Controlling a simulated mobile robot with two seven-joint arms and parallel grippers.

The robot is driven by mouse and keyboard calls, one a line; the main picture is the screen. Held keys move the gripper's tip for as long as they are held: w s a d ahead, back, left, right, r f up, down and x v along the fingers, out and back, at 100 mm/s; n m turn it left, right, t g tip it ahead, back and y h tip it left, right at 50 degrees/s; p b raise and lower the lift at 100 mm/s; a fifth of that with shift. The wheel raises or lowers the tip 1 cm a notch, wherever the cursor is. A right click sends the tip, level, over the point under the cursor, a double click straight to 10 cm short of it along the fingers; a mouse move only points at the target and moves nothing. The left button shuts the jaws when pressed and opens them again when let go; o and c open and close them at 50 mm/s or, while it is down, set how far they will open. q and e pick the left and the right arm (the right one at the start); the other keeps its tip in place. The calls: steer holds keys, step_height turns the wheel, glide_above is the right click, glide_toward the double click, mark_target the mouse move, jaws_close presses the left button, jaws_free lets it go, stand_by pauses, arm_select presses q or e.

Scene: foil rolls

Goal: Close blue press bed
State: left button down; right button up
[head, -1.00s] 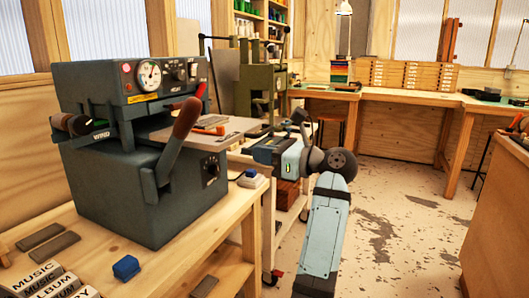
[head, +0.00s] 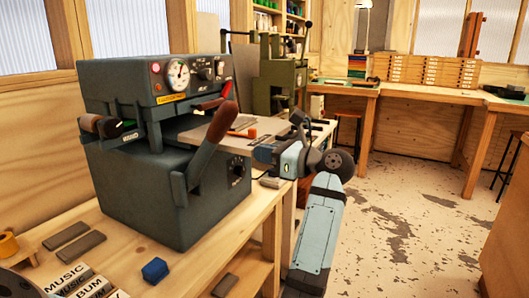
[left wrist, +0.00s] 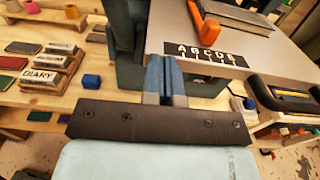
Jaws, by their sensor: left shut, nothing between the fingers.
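The blue-grey press (head: 150,195) stands on the wooden bench at the left of the head view. Its flat grey bed (head: 238,145) sticks out to the right from under the head. The bed also shows in the left wrist view (left wrist: 268,62), with a letter strip and an orange-handled tool on it. A dark bar handle (left wrist: 290,97) is at its right edge. My right gripper is out of view.
A red-brown lever (head: 212,135) rises at the press's front. A blue block (head: 154,269) and lettered blocks (head: 85,287) lie on the bench. A green press (head: 280,85) stands behind. Open floor (head: 400,220) lies to the right.

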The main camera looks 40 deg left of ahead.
mark_target(231, 143)
arm_select(q)
steer(key=b+x, duration=0.1)
steer(key=x, duration=0.7)
steer(key=shift+s+a, duration=0.1)
steer(key=shift+a, duration=0.45)
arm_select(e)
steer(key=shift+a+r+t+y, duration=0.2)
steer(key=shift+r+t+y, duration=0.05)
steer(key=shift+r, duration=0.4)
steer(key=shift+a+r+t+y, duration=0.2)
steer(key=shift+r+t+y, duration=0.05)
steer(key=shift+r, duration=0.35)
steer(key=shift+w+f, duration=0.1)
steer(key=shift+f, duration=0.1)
